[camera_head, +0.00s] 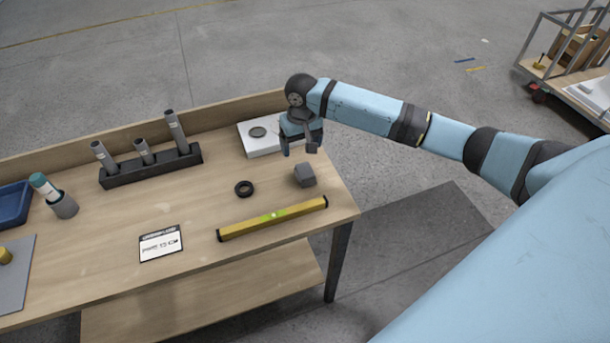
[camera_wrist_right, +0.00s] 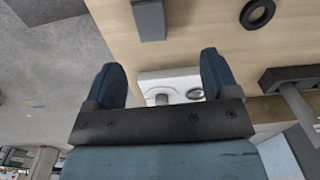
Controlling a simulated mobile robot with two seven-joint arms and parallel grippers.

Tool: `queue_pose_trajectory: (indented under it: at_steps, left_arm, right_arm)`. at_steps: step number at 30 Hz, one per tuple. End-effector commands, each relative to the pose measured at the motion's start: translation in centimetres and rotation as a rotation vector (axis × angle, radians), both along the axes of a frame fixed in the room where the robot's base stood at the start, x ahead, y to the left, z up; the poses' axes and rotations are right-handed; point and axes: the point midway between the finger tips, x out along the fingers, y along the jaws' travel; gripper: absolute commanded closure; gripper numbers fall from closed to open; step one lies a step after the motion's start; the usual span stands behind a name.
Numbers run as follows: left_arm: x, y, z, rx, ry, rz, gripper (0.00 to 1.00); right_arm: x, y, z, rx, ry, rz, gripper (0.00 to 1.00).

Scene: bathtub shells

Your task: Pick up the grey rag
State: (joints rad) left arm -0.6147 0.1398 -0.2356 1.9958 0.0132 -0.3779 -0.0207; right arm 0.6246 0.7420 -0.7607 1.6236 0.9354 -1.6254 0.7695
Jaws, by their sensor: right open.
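A small dark grey, block-shaped piece (camera_head: 305,175) lies on the wooden workbench (camera_head: 200,220) near its right end; it is the closest match to the grey rag, but I cannot tell that it is cloth. In the right wrist view the grey piece (camera_wrist_right: 150,18) shows at the top, beyond the fingertips. My right gripper (camera_head: 302,149) is open and empty, pointing down behind the grey piece, apart from it. In the wrist view the two blue fingers of the gripper (camera_wrist_right: 161,62) stand wide apart. My left gripper is out of view.
A white box with a dark disc (camera_head: 258,132) sits beside and partly behind my gripper. A black ring (camera_head: 244,188) and a yellow level (camera_head: 272,218) lie near the grey piece. A dark rack with grey tubes (camera_head: 150,167) stands left. A label card (camera_head: 160,243) lies in front.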

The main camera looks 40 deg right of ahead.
Motion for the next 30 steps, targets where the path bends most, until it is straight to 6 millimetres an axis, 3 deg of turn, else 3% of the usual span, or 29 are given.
queue_pose_trajectory:
  at_steps: [5,15,23,30]
  left_arm:
    - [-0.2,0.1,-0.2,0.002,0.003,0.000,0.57]
    - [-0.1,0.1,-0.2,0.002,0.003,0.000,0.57]
    - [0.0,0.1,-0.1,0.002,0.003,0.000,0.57]
    - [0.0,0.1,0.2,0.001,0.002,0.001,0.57]
  right_arm:
    - [0.7,-1.5,0.3,-0.016,0.020,-0.045,0.19]
    - [0.7,-1.5,-6.0,-0.015,0.020,-0.044,0.19]
    - [0.6,-1.5,-8.0,-0.015,0.019,-0.044,0.19]
    - [0.2,-1.4,-11.5,-0.016,0.019,-0.043,0.19]
